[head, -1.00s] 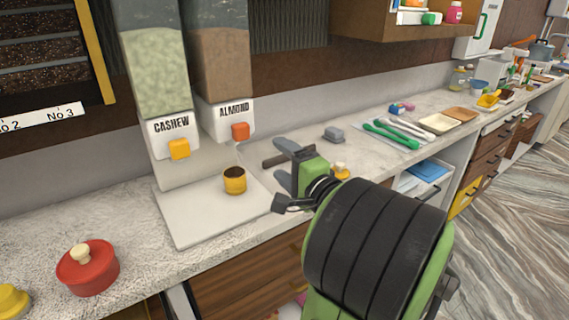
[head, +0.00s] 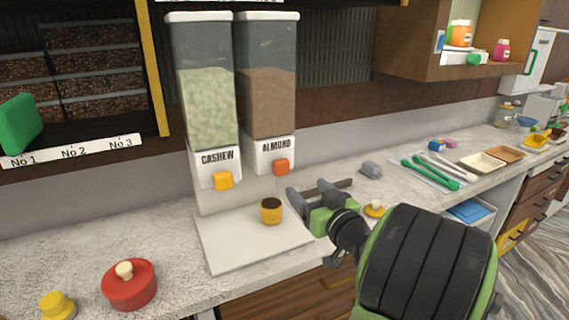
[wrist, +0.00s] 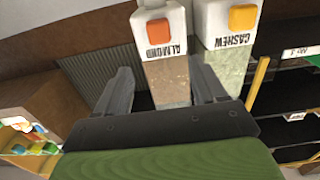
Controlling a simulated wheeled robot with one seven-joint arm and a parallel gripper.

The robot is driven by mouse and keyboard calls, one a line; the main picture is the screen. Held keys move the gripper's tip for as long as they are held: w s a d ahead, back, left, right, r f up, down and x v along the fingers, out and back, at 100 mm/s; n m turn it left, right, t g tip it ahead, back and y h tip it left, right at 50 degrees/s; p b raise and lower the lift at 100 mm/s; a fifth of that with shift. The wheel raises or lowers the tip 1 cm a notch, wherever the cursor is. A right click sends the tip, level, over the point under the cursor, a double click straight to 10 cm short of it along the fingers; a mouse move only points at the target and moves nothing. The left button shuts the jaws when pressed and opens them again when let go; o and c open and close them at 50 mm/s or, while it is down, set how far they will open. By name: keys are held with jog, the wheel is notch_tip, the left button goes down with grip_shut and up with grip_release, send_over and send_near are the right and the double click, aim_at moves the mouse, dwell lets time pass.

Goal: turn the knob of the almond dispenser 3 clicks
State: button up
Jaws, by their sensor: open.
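The almond dispenser (head: 268,100) is a clear column with brown contents and a white label front, right of the cashew dispenser (head: 208,105). Its orange-red knob (head: 281,167) sits under the ALMOND label and also shows in the wrist view (wrist: 159,33). The cashew dispenser has a yellow-orange knob (head: 222,181). A small yellow cup (head: 271,211) with a dark inside stands on the white base board (head: 255,248) below the almond knob. My gripper (head: 318,192) is open and empty, to the right of and below the almond knob, apart from it. In the wrist view its fingers (wrist: 162,88) are spread.
A red lidded pot (head: 130,287) and a yellow lidded item (head: 57,306) stand on the counter at left. A grey block (head: 370,170), green tongs (head: 430,174) and trays (head: 487,160) lie to the right. A wall shelf (head: 430,60) hangs at upper right.

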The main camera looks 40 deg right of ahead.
aim_at(284, 166)
jog(key=p+x, duration=0.4)
jog(key=x, duration=0.8)
jog(key=shift+w+d, duration=0.15)
jog(key=shift+w, duration=0.2)
jog(key=shift+s, duration=0.1)
jog(key=c, duration=1.1)
